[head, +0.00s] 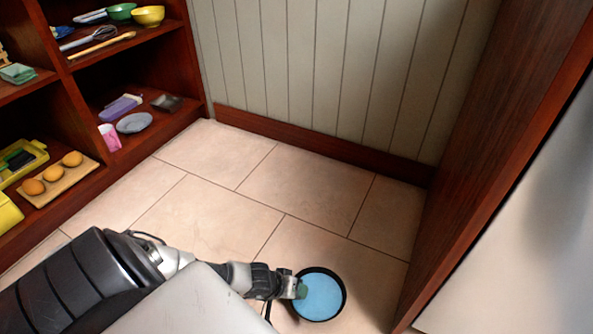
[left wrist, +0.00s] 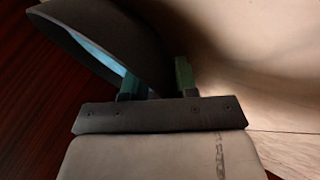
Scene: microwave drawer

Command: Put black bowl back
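The black bowl (head: 342,298) has a dark outside and a light blue inside. It is at the lower middle of the head view, above or near the tiled floor; I cannot tell its height. My left gripper (head: 300,289) is at the bowl's left rim. In the left wrist view the bowl (left wrist: 115,38) is tilted, and its wall lies between the two green fingertips of the left gripper (left wrist: 157,80). One finger is inside the bowl, the other outside, so the gripper is shut on its wall. My right gripper is not in view.
A dark wooden shelf unit (head: 180,115) at left holds bowls, utensils, a plate (head: 135,122), a pink cup (head: 109,137) and a board of round yellow-orange items (head: 58,182). A tall wooden panel (head: 490,150) stands at right. The tiled floor (head: 215,215) between is clear.

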